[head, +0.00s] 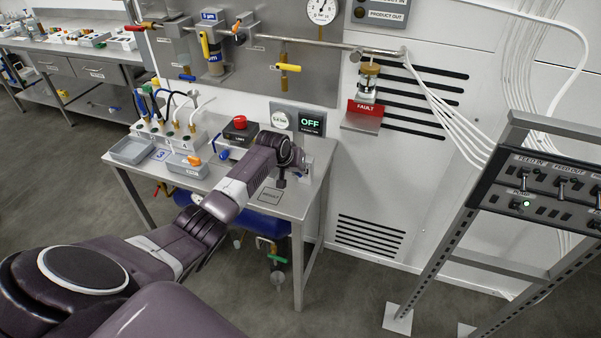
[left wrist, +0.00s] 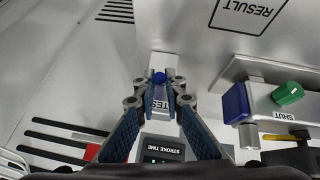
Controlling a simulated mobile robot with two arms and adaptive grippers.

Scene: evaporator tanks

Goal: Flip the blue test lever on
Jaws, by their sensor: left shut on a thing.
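A small pale block marked TEST (left wrist: 165,66) shows in the left wrist view, with the round blue end of the test lever (left wrist: 159,78) on it. My left gripper (left wrist: 160,90) has its two fingers closed in around the blue lever, one on each side. In the head view my left arm reaches over the right end of the steel table (head: 297,207), and its wrist hides the lever and most of the fingers. A display (head: 311,122) behind reads OFF in green. My right gripper is in neither view.
A RESULT square (head: 270,196) is marked on the table in front. Grey trays (head: 133,150), cables and a red button (head: 240,122) fill the left part. A switch rack (head: 540,185) stands right.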

